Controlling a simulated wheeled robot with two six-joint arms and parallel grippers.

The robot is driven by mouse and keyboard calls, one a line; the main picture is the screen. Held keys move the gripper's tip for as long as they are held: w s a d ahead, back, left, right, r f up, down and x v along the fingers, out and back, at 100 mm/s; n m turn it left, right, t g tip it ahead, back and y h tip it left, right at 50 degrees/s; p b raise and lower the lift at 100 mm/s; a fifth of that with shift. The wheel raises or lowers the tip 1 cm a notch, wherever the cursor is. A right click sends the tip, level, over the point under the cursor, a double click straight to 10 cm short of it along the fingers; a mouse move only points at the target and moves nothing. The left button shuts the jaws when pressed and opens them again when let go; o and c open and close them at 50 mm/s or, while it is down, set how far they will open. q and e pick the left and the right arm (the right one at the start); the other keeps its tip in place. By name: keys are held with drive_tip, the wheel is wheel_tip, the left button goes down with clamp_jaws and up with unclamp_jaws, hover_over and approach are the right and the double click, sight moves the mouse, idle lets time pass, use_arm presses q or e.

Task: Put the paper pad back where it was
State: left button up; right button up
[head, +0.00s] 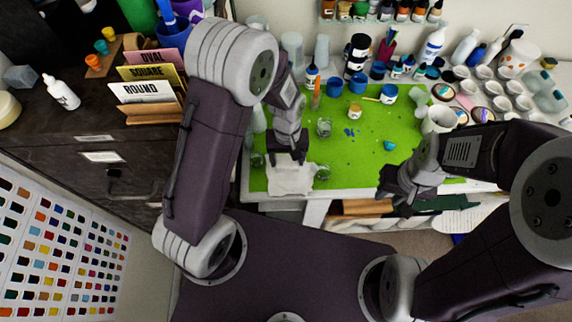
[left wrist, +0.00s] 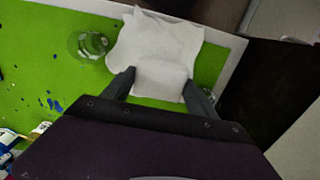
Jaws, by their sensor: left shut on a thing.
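The white paper pad (head: 291,181) is at the front left edge of the green mat, below my left gripper (head: 288,160). In the left wrist view the pad (left wrist: 155,45) lies between the two fingers of my left gripper (left wrist: 158,84), which are shut on its near part. Its far part spreads out with uneven edges. I cannot tell whether the pad touches the mat. My right gripper (head: 392,192) hangs at the right, over the table's front edge, away from the pad. Its fingers are dark and blurred together, so its opening is unclear.
The green mat (head: 350,165) has free room in its middle. Blue pots (head: 334,87), bottles and white cups crowd the back and right.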

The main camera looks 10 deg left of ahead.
sight(286, 161)
use_arm(q)
drive_tip(key=shift+s+a+f, duration=0.1)
drive_tip(key=shift+a+f, duration=0.15)
wheel_tip(286, 161, down, 3)
drive_tip(key=shift+r, duration=0.1)
drive_tip(key=shift+d+f, duration=0.1)
drive_tip(key=shift+f, duration=0.4)
drive_tip(key=shift+f, duration=0.15)
drive_tip(key=o, duration=1.6)
